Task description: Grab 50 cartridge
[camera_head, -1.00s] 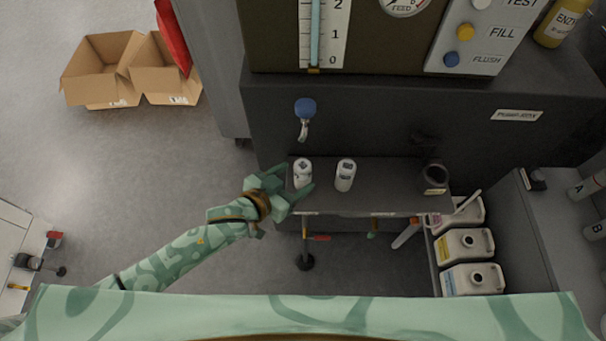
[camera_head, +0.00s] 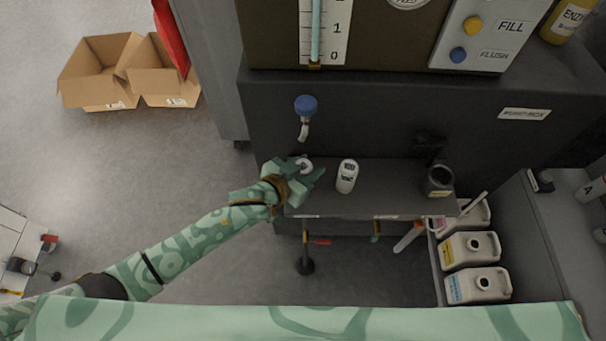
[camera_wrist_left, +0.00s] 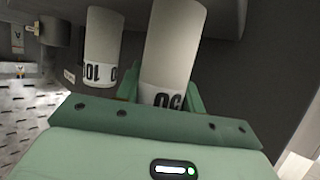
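Two white cylindrical cartridges with black-and-white labels stand on a dark shelf (camera_head: 390,203). The left cartridge (camera_head: 304,164) is between the fingers of my left gripper (camera_head: 303,171), and only its top shows in the head view. In the left wrist view this cartridge (camera_wrist_left: 172,45) stands between the two green fingers (camera_wrist_left: 163,92). The fingers look open with narrow gaps beside it. Its label is partly hidden and shows only part of its characters. The other cartridge (camera_head: 347,176) stands apart to the right; in the wrist view (camera_wrist_left: 103,45) its label seems to begin with 10. My right gripper is out of view.
A blue-handled tap (camera_head: 305,106) hangs above the left of the shelf. A dark round cup (camera_head: 438,181) sits at the shelf's right end. White jugs (camera_head: 468,248) stand lower right. Open cardboard boxes (camera_head: 100,72) lie on the floor at far left.

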